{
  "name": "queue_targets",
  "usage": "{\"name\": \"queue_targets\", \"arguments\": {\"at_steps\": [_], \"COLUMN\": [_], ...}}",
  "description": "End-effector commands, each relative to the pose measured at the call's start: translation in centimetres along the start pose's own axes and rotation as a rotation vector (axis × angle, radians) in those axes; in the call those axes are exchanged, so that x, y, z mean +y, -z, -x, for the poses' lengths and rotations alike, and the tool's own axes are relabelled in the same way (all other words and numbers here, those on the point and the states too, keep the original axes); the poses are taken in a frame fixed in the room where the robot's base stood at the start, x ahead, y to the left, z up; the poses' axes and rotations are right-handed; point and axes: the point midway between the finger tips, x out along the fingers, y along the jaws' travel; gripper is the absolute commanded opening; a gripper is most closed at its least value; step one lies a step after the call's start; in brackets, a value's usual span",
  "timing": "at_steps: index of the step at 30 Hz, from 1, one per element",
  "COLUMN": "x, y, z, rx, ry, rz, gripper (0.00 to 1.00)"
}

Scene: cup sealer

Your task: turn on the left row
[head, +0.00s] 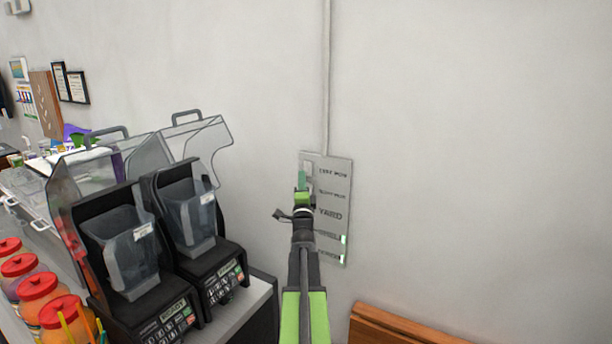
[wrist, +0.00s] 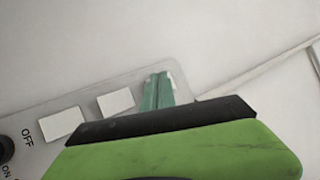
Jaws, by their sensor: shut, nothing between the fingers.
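A grey switch panel (head: 338,184) is fixed to the wall, with dark lettering on its face and small pale green marks at its lower right. My gripper (head: 302,180) is shut and empty, in front of the panel's upper left part, and my arm hides much of its left side. In the wrist view the green fingertips (wrist: 158,90) lie together over one end of the panel (wrist: 82,92), by a partly hidden white switch. Two more white switches (wrist: 60,123) (wrist: 115,102) sit in line beside them, with OFF and ON lettering and a dark knob (wrist: 4,149). Fingertip contact cannot be told.
Two black blenders with clear covers (head: 190,215) (head: 120,250) stand on the counter at the left. Red-lidded jars (head: 62,312) are in front of them. A conduit (head: 326,75) runs up the wall above the panel. A wooden piece (head: 400,328) is at lower right.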

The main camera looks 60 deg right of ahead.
Motion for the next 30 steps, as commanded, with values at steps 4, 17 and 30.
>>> {"name": "queue_targets", "arguments": {"at_steps": [4, 17, 30], "x": [0.34, 0.39, 0.66], "y": [0.33, 0.45, 0.73], "z": [-0.45, -0.55, -0.92], "rx": [0.001, 0.001, 0.001], "ry": [0.000, 0.000, 0.000], "rz": [0.000, 0.000, 0.000], "gripper": [0.00, 0.00, 0.00]}}
